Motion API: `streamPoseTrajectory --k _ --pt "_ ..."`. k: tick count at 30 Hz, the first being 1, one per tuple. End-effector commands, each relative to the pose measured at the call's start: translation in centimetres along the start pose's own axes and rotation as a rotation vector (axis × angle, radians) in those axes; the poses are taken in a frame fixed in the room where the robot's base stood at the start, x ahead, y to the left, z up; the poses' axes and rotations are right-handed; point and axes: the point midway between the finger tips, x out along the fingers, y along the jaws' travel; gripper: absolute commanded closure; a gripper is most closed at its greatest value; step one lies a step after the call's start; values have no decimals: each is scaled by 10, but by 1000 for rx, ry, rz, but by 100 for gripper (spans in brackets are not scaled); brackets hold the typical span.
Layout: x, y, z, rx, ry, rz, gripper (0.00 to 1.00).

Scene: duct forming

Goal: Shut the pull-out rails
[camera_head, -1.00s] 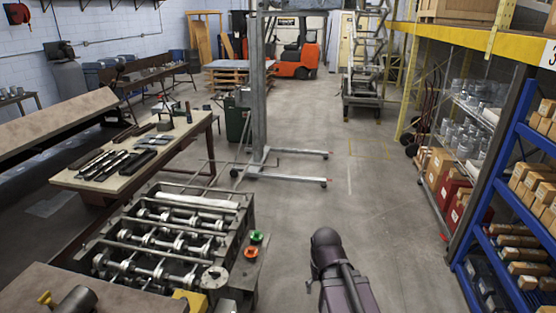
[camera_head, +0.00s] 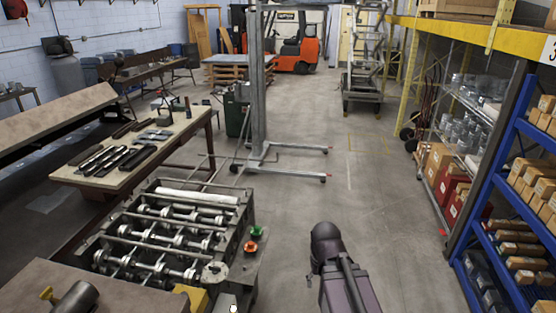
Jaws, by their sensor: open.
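A roll-forming machine (camera_head: 248,200) stands at the lower left, with several metal shafts carrying rollers across its open top. I cannot tell any pull-out rails apart with certainty, or whether they are out or in. A green button (camera_head: 256,231) and an orange button (camera_head: 250,246) sit on the machine's right side. A dark, rounded part of my arm rises at the bottom centre, to the right of the machine and apart from it. My gripper does not show in this view.
A workbench (camera_head: 185,131) with dark tools stands behind the machine at left. A wheeled metal lift stand (camera_head: 259,110) is farther back. Blue shelving (camera_head: 492,190) with boxes lines the right. An orange forklift (camera_head: 298,55) is at the back. The floor between is clear.

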Motion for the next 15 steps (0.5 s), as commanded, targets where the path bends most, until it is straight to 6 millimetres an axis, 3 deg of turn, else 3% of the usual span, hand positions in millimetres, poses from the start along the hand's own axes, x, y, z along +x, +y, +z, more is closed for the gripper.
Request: streamPoseTrajectory --k 1,5,6,15 --pt "1 0 0 0 0 0 56" --pt "7 0 0 0 0 0 95" --pt "10 0 0 0 0 0 100" --pt "56 -1 0 -1 0 0 100"
